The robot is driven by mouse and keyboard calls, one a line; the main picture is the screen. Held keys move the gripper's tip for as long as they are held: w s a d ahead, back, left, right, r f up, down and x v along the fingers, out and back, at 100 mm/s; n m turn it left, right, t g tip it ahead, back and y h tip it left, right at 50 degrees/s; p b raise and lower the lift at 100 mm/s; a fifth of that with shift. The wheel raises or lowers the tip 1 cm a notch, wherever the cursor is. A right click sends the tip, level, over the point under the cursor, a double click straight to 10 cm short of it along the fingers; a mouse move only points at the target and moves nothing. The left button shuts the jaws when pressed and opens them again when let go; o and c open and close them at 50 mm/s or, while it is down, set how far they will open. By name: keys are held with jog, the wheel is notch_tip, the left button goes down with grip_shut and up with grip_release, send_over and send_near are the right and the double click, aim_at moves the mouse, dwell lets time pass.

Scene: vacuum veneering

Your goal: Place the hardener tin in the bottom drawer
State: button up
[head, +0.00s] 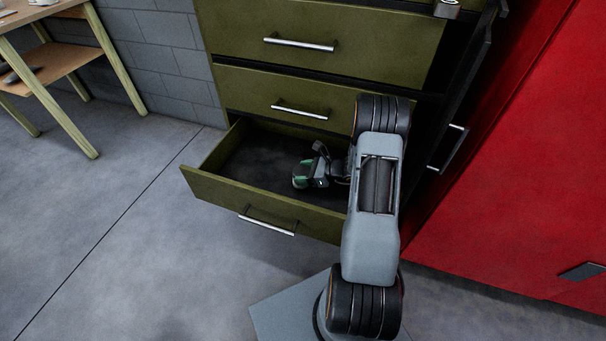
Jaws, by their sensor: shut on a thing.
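The bottom drawer (213,188) of the olive-green cabinet is pulled open, with its dark floor showing. My gripper (306,175) is inside the drawer's opening, toward its right side, and is shut on the hardener tin (299,180). The tin shows as a small green and pale shape at the fingertips, partly hidden by the gripper. I cannot tell whether the tin touches the drawer floor. My arm reaches in from the right and hides the drawer's right end.
Two closed drawers (290,100) sit above the open one. A red cabinet (510,170) stands at the right. A wooden table (60,60) with a lower shelf is at the upper left. The grey floor (110,240) at the left is clear.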

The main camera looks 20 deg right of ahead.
jog(key=shift+r, duration=0.1)
jog(key=o, duration=1)
